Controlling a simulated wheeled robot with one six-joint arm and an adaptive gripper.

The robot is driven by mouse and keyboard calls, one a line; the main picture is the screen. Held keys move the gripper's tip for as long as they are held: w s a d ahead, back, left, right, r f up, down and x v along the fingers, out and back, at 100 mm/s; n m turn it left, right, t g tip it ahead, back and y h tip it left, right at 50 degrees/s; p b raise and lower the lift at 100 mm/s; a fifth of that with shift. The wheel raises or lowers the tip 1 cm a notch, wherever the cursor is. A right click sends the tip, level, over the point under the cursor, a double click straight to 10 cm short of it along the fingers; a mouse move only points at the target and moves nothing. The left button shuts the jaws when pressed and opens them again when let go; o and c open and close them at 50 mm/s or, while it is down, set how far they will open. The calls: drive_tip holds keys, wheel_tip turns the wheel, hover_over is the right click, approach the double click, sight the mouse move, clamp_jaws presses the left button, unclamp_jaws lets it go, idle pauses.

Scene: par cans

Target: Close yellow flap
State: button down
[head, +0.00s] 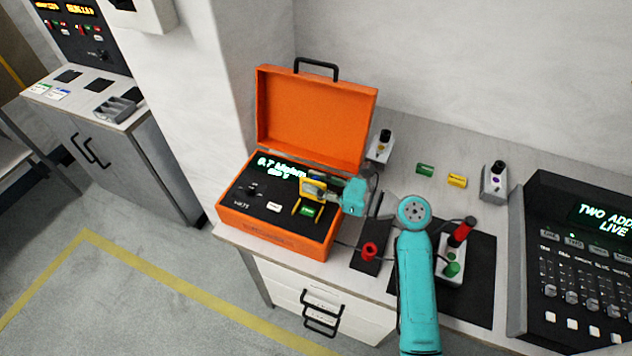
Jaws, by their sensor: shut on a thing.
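The yellow flap (308,186) is in the head view on the right part of the orange case's (270,238) black panel. It stands raised, with a green button (307,211) showing in the yellow frame below it. My gripper (325,191) reaches in from the right and is shut on the yellow flap. The fingertips are small and partly merge with the flap, so the exact grip is hard to see.
The case's orange lid (312,118) stands open behind the panel. A joystick box (452,258) with red and green knobs and a black mixer console (580,265) stand to the right. Small grey boxes (495,183) and green and yellow blocks (457,180) lie behind.

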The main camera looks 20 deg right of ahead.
drive_tip(key=n, duration=0.1)
drive_tip(key=s+a+n, duration=0.1)
drive_tip(key=n, duration=0.1)
drive_tip(key=shift+r, duration=0.15)
drive_tip(key=n, duration=0.2)
drive_tip(key=s+a+n, duration=0.1)
drive_tip(key=shift+n, duration=0.4)
drive_tip(key=n, duration=0.1)
drive_tip(key=s+a+f+n, duration=0.1)
drive_tip(key=n, duration=0.1)
drive_tip(key=shift+s+a+f+n, duration=0.15)
drive_tip(key=shift+s+f+n, duration=0.05)
drive_tip(key=shift+n, duration=0.65)
drive_tip(key=shift+s+a+f+n, duration=0.15)
drive_tip(key=shift+n, duration=0.7)
